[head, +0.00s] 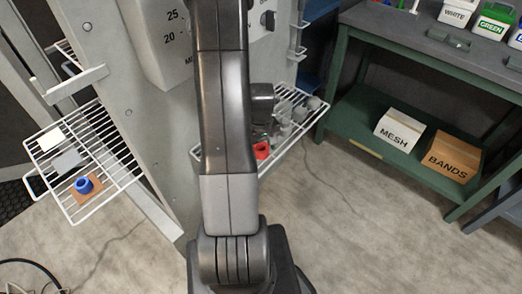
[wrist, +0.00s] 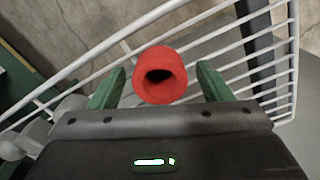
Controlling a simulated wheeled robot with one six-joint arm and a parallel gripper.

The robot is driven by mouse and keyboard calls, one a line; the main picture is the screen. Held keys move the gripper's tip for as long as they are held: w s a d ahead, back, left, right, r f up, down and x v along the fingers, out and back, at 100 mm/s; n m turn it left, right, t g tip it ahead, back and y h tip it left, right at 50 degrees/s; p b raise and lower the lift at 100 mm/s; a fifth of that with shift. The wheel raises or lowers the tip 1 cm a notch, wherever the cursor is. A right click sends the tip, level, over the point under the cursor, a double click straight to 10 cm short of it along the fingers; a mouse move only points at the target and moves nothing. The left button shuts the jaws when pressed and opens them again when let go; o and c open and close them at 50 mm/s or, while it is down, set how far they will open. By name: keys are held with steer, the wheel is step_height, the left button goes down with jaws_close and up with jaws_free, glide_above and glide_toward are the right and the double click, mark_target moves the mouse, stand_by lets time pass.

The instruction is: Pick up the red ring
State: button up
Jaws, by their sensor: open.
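The red ring (wrist: 160,76) lies between the two green fingers of my gripper (wrist: 160,86) in the wrist view, with a visible gap on each side. Its dark hole faces the camera. In the head view the red ring (head: 262,150) shows at the wire shelf behind my arm, partly hidden by it. My gripper is open, and its fingertips reach to either side of the ring without visibly touching it. In the head view my arm hides most of the gripper.
The white wire shelf (head: 289,98) has raised rails and holds grey pieces (head: 301,113) at its right. A left wire shelf (head: 105,160) holds a blue ring (head: 84,185). A green bench (head: 345,118) with MESH and BANDS boxes stands right. The floor between is clear.

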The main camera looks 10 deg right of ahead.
steer(key=c, duration=1.1)
steer(key=shift+r, duration=0.1)
